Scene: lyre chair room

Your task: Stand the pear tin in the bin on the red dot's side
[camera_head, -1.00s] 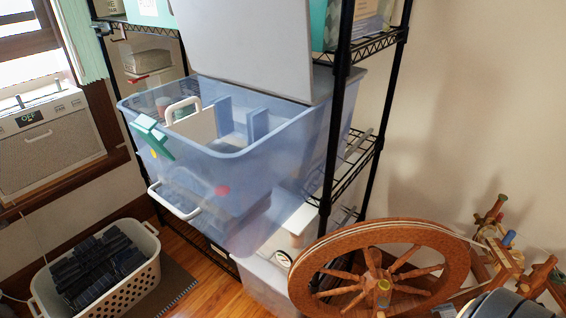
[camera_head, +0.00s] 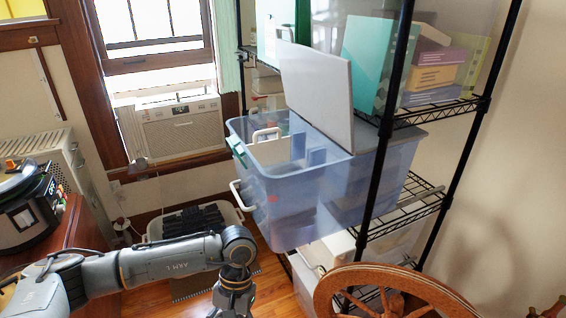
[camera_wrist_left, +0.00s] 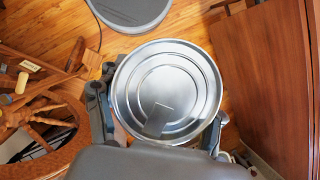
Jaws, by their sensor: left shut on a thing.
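My left gripper (camera_wrist_left: 157,112) is shut around a round metal tin (camera_wrist_left: 180,72), whose ringed silver end with a pull tab faces the wrist camera. Its label is not visible. In the head view my left arm comes in from the left, and its gripper (camera_head: 234,303) points down at the bottom edge; the tin is out of that frame. The translucent blue bin (camera_head: 345,185) sits on the wire rack, beyond and above the gripper. The red dot (camera_head: 273,199) is on the bin's front. Blue dividers (camera_head: 312,155) stand inside. My right gripper is not in view.
A grey-white panel (camera_head: 317,90) leans over the bin's back part; its front part is open on top. A spinning wheel (camera_head: 385,285) stands at the lower right. A basket (camera_head: 165,221) is on the floor behind my arm. A cooker (camera_head: 25,205) is at the left.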

